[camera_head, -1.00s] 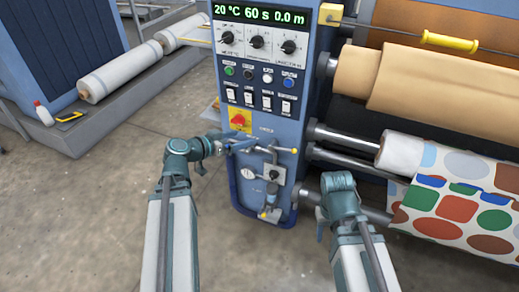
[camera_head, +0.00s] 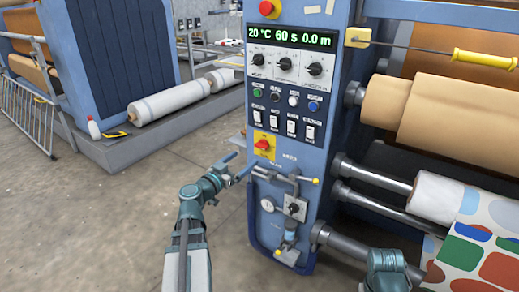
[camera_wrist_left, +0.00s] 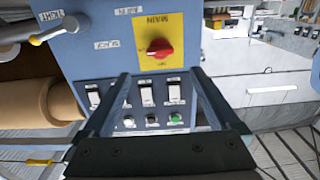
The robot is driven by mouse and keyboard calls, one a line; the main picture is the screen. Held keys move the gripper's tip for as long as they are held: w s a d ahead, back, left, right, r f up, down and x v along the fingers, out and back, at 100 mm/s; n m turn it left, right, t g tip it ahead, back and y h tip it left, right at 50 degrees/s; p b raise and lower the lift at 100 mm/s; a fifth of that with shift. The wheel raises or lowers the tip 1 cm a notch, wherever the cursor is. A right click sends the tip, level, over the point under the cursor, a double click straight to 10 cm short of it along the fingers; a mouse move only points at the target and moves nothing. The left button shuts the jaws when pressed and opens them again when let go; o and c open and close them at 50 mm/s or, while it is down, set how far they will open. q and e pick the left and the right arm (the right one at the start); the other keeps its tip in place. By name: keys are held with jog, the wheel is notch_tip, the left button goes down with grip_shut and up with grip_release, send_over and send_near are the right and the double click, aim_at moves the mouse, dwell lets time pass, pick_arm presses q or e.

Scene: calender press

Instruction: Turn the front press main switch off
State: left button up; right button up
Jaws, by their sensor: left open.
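The main switch is a red rotary knob (camera_head: 263,144) on a yellow plate (camera_head: 259,151), on the blue front panel of the press, below the rocker switches. In the left wrist view the red knob (camera_wrist_left: 160,50) and yellow plate (camera_wrist_left: 154,26) appear upside down, just beyond the fingers. My left gripper (camera_head: 238,167) is open and empty, below and left of the knob in the head view. In the left wrist view its fingers (camera_wrist_left: 161,76) spread either side of the knob's column, not touching it. My right arm shows at lower right; its gripper does not.
Dials (camera_head: 286,65) and rocker switches (camera_head: 292,126) sit above the main switch. A pipe fitting with a gauge (camera_head: 267,206) sits below it. Rollers (camera_head: 374,174) and patterned fabric (camera_head: 482,250) extend to the right. Open floor (camera_head: 110,225) lies left.

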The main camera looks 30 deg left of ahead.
aim_at(260, 147)
pick_arm(q)
jog(key=w, duration=1)
jog(key=shift+w+d, duration=0.1)
jog(key=shift+d, duration=0.3)
jog(key=shift+c, duration=0.2)
jog(key=c, duration=1.3)
jog(key=shift+c, duration=0.2)
